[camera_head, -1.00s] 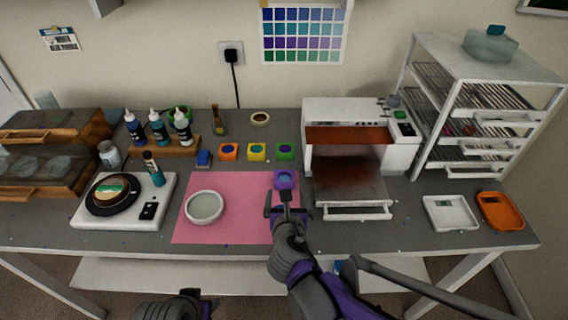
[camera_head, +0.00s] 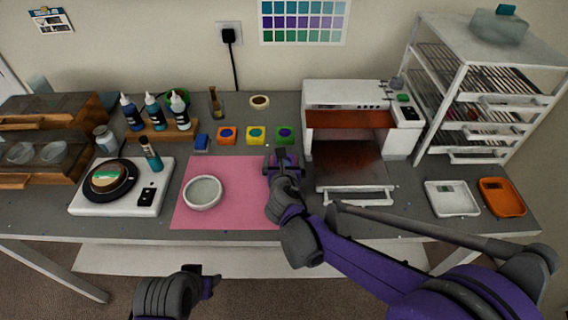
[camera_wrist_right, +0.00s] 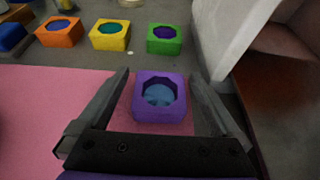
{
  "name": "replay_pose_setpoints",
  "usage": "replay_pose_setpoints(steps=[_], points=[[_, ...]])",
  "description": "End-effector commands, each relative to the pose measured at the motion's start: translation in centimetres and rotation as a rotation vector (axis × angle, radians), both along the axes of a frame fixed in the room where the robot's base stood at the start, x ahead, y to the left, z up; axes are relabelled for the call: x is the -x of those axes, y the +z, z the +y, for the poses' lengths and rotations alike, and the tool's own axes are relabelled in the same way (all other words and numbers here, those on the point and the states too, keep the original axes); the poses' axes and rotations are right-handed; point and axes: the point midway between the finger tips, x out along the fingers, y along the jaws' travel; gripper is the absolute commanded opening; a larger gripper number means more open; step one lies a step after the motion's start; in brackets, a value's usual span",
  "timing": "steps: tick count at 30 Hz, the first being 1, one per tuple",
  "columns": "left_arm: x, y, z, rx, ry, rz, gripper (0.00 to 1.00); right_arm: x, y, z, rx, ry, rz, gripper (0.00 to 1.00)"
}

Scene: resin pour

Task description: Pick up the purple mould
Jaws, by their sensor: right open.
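The purple mould (camera_wrist_right: 160,110) is a small block with an octagonal hollow and blue inside. In the right wrist view it sits on the pink mat (camera_wrist_right: 35,110), between the two fingers of my right gripper (camera_wrist_right: 161,100). The gripper is open, with a finger on each side of the mould; I cannot tell whether they touch it. In the head view my right gripper (camera_head: 283,163) reaches over the back right corner of the mat and mostly hides the mould. My left gripper (camera_head: 210,280) is in front of the table, low down; its jaws are not clear.
Orange (camera_head: 227,135), yellow (camera_head: 256,135) and green (camera_head: 285,135) moulds stand in a row behind the mat. A white machine with an open front (camera_head: 350,96) stands close on the right.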

Motion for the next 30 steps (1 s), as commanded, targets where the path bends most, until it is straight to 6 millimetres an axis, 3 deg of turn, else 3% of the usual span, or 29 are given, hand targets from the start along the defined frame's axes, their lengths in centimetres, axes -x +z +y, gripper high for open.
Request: replay_pose_setpoints(steps=[4,12,26,30], points=[[-0.02,0.05,0.0,0.0,0.0,0.0,0.5,-1.42,-0.58,-0.08,0.001,-0.002,0.0,1.0],[-0.01,0.04,0.0,0.0,0.0,0.0,0.5,-1.61,-0.66,-0.06,0.001,-0.001,0.0,1.0],[-0.01,0.04,0.0,0.0,0.0,0.0,0.5,-1.59,-0.65,-0.05,0.0,0.0,0.0,0.17],[-0.01,0.04,0.0,0.0,0.0,0.0,0.5,-1.58,-0.64,-0.05,0.0,0.0,0.0,0.17]])
